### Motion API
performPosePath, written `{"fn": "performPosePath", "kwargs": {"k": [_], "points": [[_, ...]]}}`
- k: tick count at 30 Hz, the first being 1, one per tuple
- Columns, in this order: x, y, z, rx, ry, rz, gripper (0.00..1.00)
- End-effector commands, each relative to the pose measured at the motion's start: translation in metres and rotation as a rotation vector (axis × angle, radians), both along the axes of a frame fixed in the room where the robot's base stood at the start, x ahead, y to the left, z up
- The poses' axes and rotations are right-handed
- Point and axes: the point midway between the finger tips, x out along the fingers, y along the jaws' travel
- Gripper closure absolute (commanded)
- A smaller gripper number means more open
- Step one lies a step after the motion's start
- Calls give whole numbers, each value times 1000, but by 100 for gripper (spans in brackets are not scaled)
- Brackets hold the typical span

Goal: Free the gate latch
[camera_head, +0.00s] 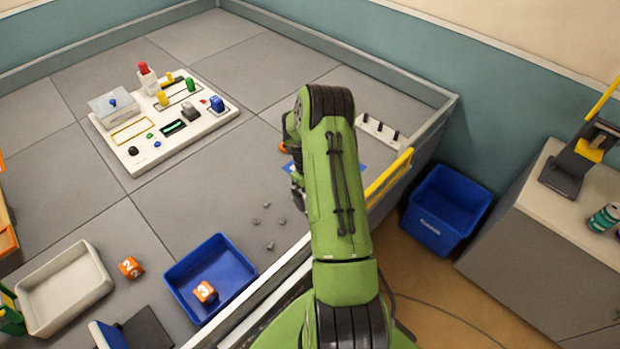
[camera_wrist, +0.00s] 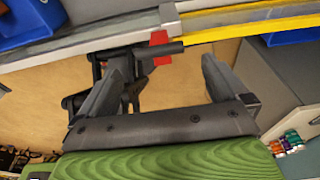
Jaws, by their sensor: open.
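The yellow gate bar (camera_head: 388,178) runs along the arena's wall, to the right of my arm in the head view. It also shows at the top of the wrist view (camera_wrist: 250,20). At its left end, a dark bar (camera_wrist: 160,48) with red parts (camera_wrist: 160,38) above and below it looks like the latch. My gripper (camera_wrist: 165,70) is open and empty, its two fingers spread below the dark bar in the wrist view. The left finger is close to the bar's left part; I cannot tell whether they touch. In the head view my arm hides the latch and the fingers.
Inside the arena are a panel (camera_head: 175,140) with coloured pieces, a blue tray (camera_head: 235,245) with an orange cube, a white tray (camera_head: 85,290) and several loose screws. Outside stand a blue bin (camera_head: 445,205) and a grey cabinet (camera_head: 540,255). Wooden floor lies between the wall and the cabinet.

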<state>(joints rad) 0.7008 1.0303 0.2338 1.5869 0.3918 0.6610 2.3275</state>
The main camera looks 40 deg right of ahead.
Motion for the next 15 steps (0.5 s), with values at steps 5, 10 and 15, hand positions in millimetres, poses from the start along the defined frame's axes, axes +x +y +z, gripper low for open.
{"fn": "performPosePath", "kwargs": {"k": [5, 10, 15], "points": [[11, 0, 50, -2, -5, 3, 0], [17, 0, 81, -1, -2, 2, 0], [18, 0, 90, 0, 0, 1, 0]]}}
